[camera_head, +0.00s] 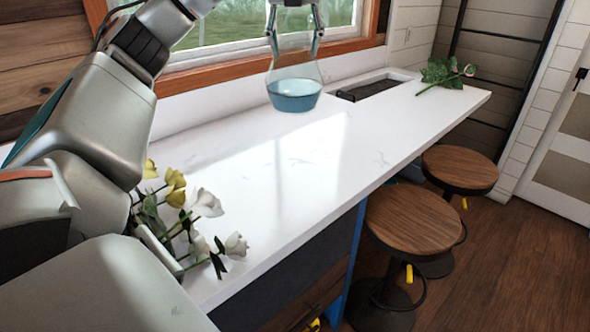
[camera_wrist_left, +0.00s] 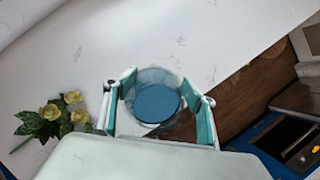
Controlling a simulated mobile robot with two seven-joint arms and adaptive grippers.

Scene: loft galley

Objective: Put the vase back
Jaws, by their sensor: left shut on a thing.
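The vase (camera_head: 294,90) is clear glass with a narrow neck and blue water in its wide lower part. My left gripper (camera_head: 294,38) is shut on its upper part from above, a finger on each side. The vase hangs upright over the white counter near the window; I cannot tell whether its base touches the counter. In the left wrist view the vase (camera_wrist_left: 157,98) shows as a round blue shape between the gripper's two teal-lined fingers (camera_wrist_left: 165,102). My right gripper is not in view.
Yellow and white flowers (camera_head: 182,205) lie at the counter's near end, partly behind my arm. A leafy stem with a pale bloom (camera_head: 445,75) lies at the far end, beside a dark recessed sink (camera_head: 368,88). The counter middle (camera_head: 300,160) is clear. Two wooden stools (camera_head: 412,220) stand alongside.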

